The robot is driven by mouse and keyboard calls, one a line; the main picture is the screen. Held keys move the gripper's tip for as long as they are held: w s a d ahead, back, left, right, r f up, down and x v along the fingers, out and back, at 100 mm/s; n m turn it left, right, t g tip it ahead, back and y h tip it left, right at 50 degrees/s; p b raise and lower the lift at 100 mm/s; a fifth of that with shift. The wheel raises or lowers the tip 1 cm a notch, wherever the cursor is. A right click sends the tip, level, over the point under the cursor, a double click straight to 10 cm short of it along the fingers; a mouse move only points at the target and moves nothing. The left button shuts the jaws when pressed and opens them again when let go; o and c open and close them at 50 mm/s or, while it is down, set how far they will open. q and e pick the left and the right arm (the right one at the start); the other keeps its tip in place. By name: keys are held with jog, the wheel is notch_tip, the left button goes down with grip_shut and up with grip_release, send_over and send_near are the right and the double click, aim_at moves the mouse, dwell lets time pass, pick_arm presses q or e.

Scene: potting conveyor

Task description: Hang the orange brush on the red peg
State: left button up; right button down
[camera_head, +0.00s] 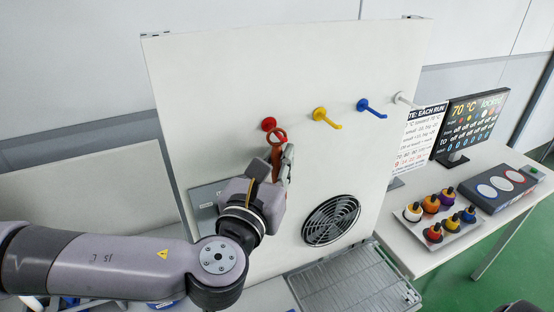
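The red peg (268,124) sticks out of the upright white panel, leftmost in a row of pegs. The orange brush (276,158) is upright in front of the panel, its ring (277,136) at the top beside and just below the red peg's base. I cannot tell whether the peg passes through the ring. My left gripper (281,166) comes from the lower left, and its fingers appear shut on the brush below the ring. The gripper hides the lower part of the brush. My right gripper is not in view.
A yellow peg (320,115), a blue peg (365,106) and a white peg (400,98) continue the row. A round black fan grille (331,220) sits lower on the panel (220,75). A grey ribbed tray (345,284) lies below. Bottles and a screen (470,122) stand right.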

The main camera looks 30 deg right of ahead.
pick_arm(q)
jog(key=o, duration=0.5)
jog(key=shift+c, duration=0.2)
